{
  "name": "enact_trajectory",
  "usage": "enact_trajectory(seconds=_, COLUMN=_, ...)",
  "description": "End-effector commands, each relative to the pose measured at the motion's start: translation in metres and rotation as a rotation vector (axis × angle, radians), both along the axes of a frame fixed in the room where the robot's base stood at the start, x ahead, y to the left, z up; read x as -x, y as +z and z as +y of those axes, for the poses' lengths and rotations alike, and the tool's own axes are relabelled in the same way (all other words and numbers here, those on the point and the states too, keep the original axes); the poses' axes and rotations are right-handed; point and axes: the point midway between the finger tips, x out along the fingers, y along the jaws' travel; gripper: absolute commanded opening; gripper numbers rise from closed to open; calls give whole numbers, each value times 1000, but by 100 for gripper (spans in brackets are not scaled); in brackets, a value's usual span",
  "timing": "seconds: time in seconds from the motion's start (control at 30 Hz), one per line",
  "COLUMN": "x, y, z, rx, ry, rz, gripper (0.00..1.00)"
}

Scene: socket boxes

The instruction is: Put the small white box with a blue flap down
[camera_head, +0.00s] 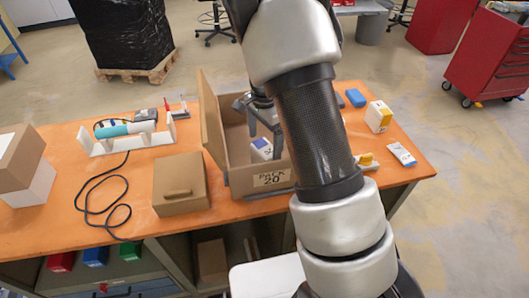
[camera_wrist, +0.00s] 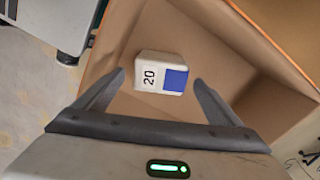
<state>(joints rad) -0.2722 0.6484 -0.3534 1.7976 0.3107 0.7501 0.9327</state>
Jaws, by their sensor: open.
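The small white box with a blue flap (camera_wrist: 150,74) lies inside the open brown cardboard box (camera_wrist: 215,52), on its floor. My gripper (camera_wrist: 158,88) is open, with one finger on each side of the small box and a visible gap to both. In the head view my gripper (camera_head: 262,128) reaches down into the cardboard box, and my arm hides that box's right part.
On the orange table (camera_head: 120,215) are a closed brown box (camera_head: 181,185), a white holder with a cyan tube (camera_head: 125,130), a black cable and a blue block (camera_head: 355,97).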

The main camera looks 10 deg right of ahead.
Motion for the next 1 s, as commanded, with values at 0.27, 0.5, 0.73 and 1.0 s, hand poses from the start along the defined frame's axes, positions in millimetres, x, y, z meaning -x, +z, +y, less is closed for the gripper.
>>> enact_trajectory(seconds=0.27, x=1, y=34, z=0, rx=-3, ry=6, rz=-5, gripper=89)
enact_trajectory(seconds=0.5, x=36, y=117, z=6, rx=-64, ry=212, rz=-105, gripper=89)
enact_trajectory(seconds=0.73, x=118, y=211, z=10, rx=-36, ry=599, rz=-277, gripper=89)
enact_trajectory(seconds=1.0, x=214, y=255, z=5, rx=170, ry=1002, rz=-413, gripper=89)
